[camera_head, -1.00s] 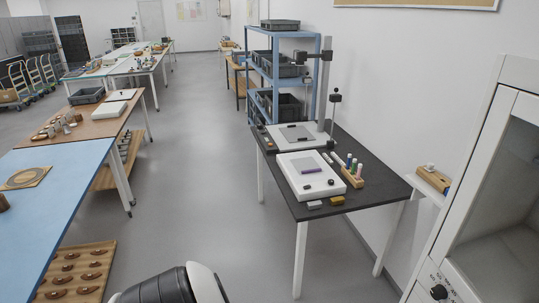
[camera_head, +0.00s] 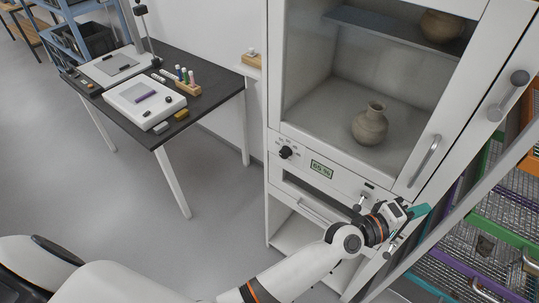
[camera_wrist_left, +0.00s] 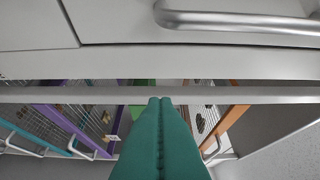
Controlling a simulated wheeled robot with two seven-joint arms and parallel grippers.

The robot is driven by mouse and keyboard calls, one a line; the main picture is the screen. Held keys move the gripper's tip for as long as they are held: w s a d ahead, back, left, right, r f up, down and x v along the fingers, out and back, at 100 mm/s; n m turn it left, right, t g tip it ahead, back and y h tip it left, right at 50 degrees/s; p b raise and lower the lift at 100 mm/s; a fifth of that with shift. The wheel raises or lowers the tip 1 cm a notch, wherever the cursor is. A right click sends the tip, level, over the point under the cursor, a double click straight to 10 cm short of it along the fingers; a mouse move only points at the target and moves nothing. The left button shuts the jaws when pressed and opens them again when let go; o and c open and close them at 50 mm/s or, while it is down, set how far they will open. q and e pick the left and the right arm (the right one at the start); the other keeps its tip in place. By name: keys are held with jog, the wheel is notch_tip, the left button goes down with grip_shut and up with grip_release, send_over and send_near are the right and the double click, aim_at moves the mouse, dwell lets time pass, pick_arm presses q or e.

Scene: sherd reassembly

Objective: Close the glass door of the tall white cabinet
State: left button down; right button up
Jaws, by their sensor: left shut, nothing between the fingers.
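The tall white cabinet (camera_head: 277,165) stands right of centre in the head view. Its glass door (camera_head: 408,188) has a white frame and a bar handle (camera_head: 424,161) near its lower right corner. The door looks close to flush with the cabinet front; whether a small gap is left, I cannot tell. My left gripper (camera_head: 420,211) has teal fingers, shut and empty, just below the handle by the cabinet's right edge. In the left wrist view the shut fingers (camera_wrist_left: 160,120) point at a pale horizontal edge, with the handle (camera_wrist_left: 240,20) above. My right gripper is out of view.
Brown pots (camera_head: 370,125) stand inside the cabinet. A control panel with a knob (camera_head: 286,152) and a display (camera_head: 321,169) lies below the door. Mesh racks with coloured frames (camera_head: 500,235) stand close on the right. A dark table (camera_head: 190,115) is at the left; the floor before it is clear.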

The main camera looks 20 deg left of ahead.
pick_arm(q)
jog(key=shift+s, duration=0.1)
